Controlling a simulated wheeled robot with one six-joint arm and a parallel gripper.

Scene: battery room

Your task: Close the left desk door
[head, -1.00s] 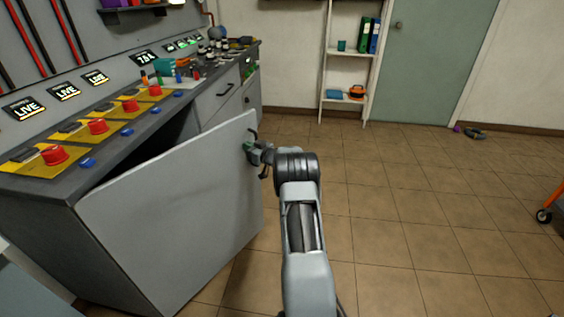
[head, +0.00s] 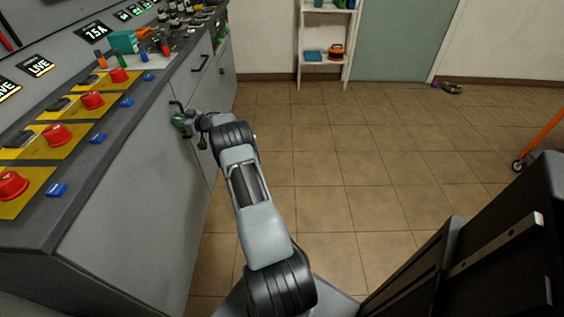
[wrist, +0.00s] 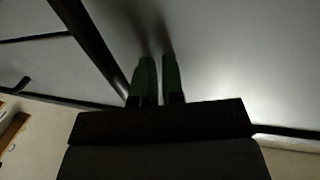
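The left desk door (head: 135,215) is a plain grey panel on the front of the grey desk (head: 50,215). It now lies about in line with the desk front; I cannot tell whether a thin gap is left. Its dark handle (head: 176,104) is near its upper right edge. My gripper (head: 180,121) is at that edge beside the handle. In the wrist view my gripper's green fingers (wrist: 158,80) are close together, pointing at the pale panel, with nothing visible between them. A dark bar (wrist: 88,45) runs just left of them.
A neighbouring grey drawer front (head: 192,75) has its own dark handle. Red buttons (head: 57,134) and blue switches line the desk top. A white shelf (head: 325,60) and a grey-green door (head: 405,40) stand at the back.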

